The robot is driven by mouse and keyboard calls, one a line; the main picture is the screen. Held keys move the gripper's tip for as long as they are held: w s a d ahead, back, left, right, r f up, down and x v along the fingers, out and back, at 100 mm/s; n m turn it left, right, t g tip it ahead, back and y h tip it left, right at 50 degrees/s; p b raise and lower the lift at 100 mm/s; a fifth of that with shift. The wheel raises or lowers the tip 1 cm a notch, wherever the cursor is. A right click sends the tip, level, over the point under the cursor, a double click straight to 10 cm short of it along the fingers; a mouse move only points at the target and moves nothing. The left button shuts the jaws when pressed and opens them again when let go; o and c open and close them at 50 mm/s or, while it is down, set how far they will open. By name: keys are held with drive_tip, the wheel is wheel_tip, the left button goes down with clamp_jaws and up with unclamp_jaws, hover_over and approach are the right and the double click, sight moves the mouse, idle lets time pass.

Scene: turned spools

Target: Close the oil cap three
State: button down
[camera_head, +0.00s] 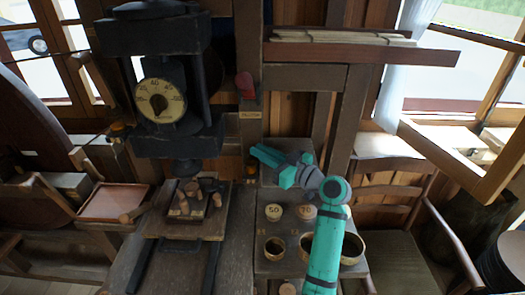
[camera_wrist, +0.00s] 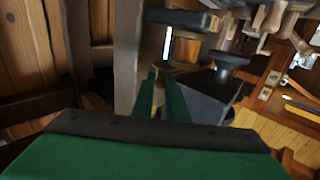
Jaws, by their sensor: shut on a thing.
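My gripper (camera_head: 256,154) reaches left to the dark upright post of the machine, beside a small orange-brass fitting (camera_head: 254,149), which looks like an oil cap. In the wrist view my two green fingers (camera_wrist: 166,76) come close together at their tips. They are shut on a small part at the foot of an orange-brown cup (camera_wrist: 186,48), apparently the oil cap. The fingertips hide most of the held part, and I cannot read a number on it. Whether the cap's lid is raised or down cannot be told. Another orange fitting (camera_head: 117,127) sits farther left.
A black press with a round dial (camera_head: 160,100) stands left of my gripper. A red-handled lever (camera_head: 245,84) is above it. Round weights marked 50 (camera_head: 274,212) and 70 (camera_head: 307,212) stand on the bench below. A shelf (camera_head: 360,50) juts out above right.

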sight(250, 164)
drive_tip(key=m+t+h, duration=0.1)
drive_tip(key=t+h, duration=0.1)
drive_tip(key=s+m+h, duration=0.1)
drive_tip(key=shift+a+m+t, duration=0.25)
drive_tip(key=shift+m+t, duration=0.05)
drive_tip(key=shift+t, duration=0.1)
drive_tip(key=m+t+h, duration=0.1)
drive_tip(key=h, duration=0.1)
drive_tip(key=m+t+h, duration=0.1)
drive_tip(key=a+m+h, duration=0.1)
drive_tip(key=m+h, duration=0.1)
drive_tip(key=shift+s+r+t+h, duration=0.1)
drive_tip(key=shift+s+t+h, duration=0.2)
drive_tip(key=shift+s+t, duration=0.1)
drive_tip(key=m+h, duration=0.1)
drive_tip(key=h, duration=0.1)
drive_tip(key=a+m+h, duration=0.1)
drive_tip(key=m+h, duration=0.1)
drive_tip(key=shift+s+a+t+h, duration=0.1)
drive_tip(key=shift+t+h, duration=0.2)
drive_tip(key=shift+a+m+h, duration=0.2)
drive_tip(key=shift+m+h, duration=0.5)
drive_tip(key=shift+h, duration=0.4)
drive_tip(key=shift+a+m+h, duration=0.15)
drive_tip(key=shift+m+h, duration=0.55)
drive_tip(key=shift+h, duration=0.4)
drive_tip(key=shift+a+h, duration=0.1)
drive_tip(key=shift+h, duration=0.2)
drive_tip(key=shift+s+m, duration=0.1)
drive_tip(key=shift+m, duration=0.2)
